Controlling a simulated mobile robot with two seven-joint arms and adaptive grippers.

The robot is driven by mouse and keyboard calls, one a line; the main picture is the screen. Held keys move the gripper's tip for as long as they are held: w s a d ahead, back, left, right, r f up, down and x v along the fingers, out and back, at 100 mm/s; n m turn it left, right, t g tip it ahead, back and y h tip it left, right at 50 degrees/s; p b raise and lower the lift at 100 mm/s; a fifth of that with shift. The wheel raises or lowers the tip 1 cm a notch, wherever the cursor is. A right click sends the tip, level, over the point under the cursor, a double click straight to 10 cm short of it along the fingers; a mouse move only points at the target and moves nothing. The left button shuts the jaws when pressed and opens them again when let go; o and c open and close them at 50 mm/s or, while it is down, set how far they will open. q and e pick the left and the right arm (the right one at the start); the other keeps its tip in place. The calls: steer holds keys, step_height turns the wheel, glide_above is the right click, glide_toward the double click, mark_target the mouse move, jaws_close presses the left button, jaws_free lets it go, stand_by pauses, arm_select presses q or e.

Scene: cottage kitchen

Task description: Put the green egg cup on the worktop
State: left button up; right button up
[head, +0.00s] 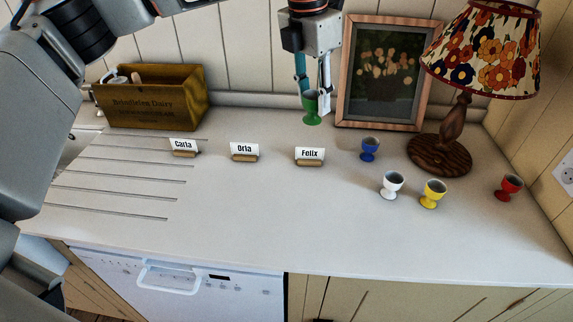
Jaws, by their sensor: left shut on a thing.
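The green egg cup (311,119) is upright at the back of the worktop (250,210), just left of the picture frame. My left gripper (311,95) points down at it and is shut on its rim. I cannot tell whether the foot of the cup touches the worktop or hangs slightly above it. My right gripper is not in view.
Name cards read Carla (184,146), Orla (244,151) and Felix (309,155). Blue (370,150), white (391,186), yellow (432,194) and red (509,187) egg cups stand right. A framed picture (343,90), lamp (453,125) and wooden box (150,112) stand behind. The front middle is clear.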

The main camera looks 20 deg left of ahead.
arm_select(q)
step_height(320, 180, down, 19)
steer(key=shift+f+p, duration=0.2)
steer(key=shift+p, duration=0.75)
steer(key=shift+f, duration=0.1)
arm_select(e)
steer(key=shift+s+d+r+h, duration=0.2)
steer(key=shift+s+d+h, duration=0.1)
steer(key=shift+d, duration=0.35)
arm_select(q)
steer(key=shift+f, duration=0.1)
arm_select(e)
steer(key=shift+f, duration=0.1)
arm_select(q)
steer(key=shift+f, duration=0.1)
steer(key=o, duration=1.1)
steer(key=shift+o, duration=0.2)
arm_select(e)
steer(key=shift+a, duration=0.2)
